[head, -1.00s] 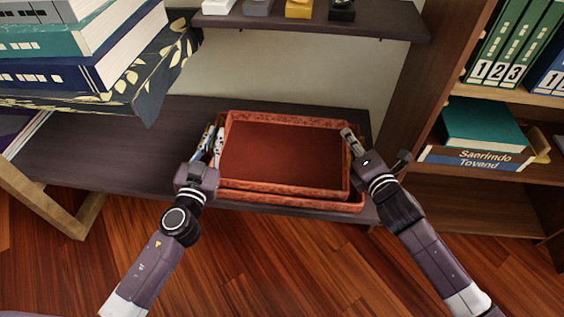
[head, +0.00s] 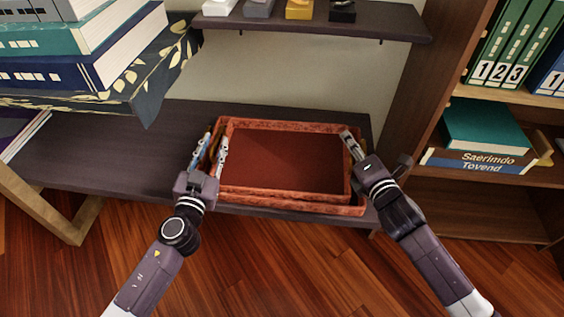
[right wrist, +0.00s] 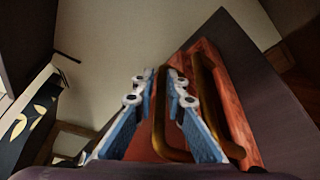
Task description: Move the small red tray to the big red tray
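The small red tray (head: 285,160) lies flat inside or on the big red tray (head: 352,209). The big tray's rim shows around it, mostly along the front and right. Both rest on the dark shelf. My left gripper (head: 217,135) is at the trays' left end, with its fingers spread apart around the left edge. My right gripper (head: 348,134) is at the right end, over the rim. In the right wrist view its fingers (right wrist: 160,74) stand apart, with a gold-brown handle (right wrist: 160,125) between them. Exact finger contact is hidden.
Stacked books (head: 75,55) overhang the dark shelf (head: 100,150) on the left. A small upper shelf (head: 310,22) is behind the trays. A bookcase (head: 415,95) stands close on the right.

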